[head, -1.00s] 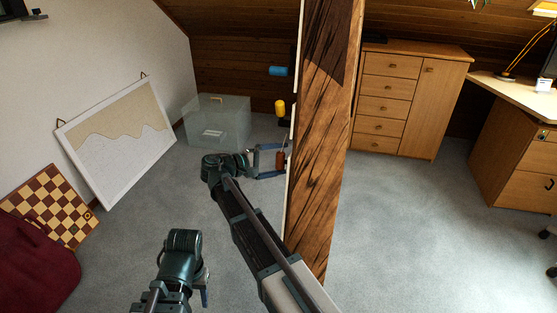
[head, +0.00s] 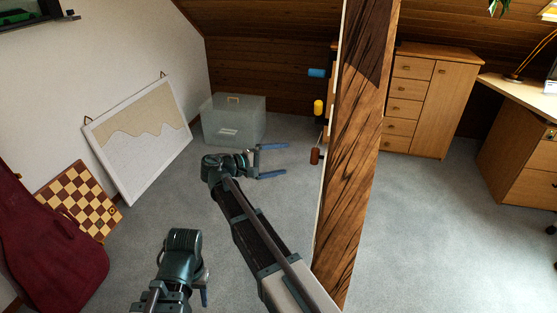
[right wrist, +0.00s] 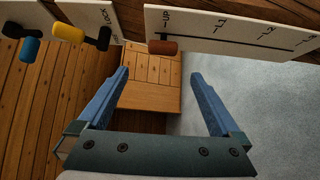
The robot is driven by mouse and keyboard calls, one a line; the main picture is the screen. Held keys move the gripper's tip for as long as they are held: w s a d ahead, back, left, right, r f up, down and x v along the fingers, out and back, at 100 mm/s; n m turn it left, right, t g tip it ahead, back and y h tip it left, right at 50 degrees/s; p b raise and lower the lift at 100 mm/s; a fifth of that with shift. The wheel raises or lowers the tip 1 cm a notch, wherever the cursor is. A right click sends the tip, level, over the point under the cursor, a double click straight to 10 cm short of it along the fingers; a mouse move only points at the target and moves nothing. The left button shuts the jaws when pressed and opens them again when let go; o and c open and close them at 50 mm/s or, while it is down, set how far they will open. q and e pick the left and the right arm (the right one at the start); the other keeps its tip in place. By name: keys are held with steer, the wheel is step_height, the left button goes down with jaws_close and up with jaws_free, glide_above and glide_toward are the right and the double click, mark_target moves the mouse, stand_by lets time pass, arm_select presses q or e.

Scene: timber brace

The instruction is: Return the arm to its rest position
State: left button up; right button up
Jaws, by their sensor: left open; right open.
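My right gripper (head: 286,160) is open and empty in the head view, its blue fingers pointing right toward the timber brace (head: 355,170). A red-brown handle (head: 316,156) on the brace's left side lies beyond the fingertips with a clear gap. In the right wrist view the open fingers (right wrist: 158,85) have nothing between them close by. The red-brown handle (right wrist: 163,47) sits at the left end of a slot in a white marked panel (right wrist: 230,28). My left gripper (head: 205,292) is low in the head view, mostly hidden by its wrist, and apart from everything.
Blue (head: 317,72) and yellow (head: 318,107) handles sit higher on the brace. A clear bin (head: 233,125), framed board (head: 140,140), chessboard (head: 80,200) and red bag (head: 55,260) stand at left. A drawer cabinet (head: 435,100) and desk (head: 520,90) stand at right. Carpet between is open.

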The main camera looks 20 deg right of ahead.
steer(key=shift+d, duration=0.1)
steer(key=s+a+r+g+y+p, duration=0.1)
steer(key=s+a+y+p, duration=0.6)
steer(key=s+a+p, duration=0.3)
steer(key=s+a+r+g+y+p, duration=0.1)
steer(key=s+a+r+y+p, duration=0.1)
steer(key=s+a+y+p, duration=0.5)
steer(key=s+a+p, duration=0.4)
steer(key=s, duration=0.6)
steer(key=shift+s+a+r+m+g, duration=0.2)
steer(key=shift+r+m+g, duration=0.05)
steer(key=shift+m+g, duration=0.05)
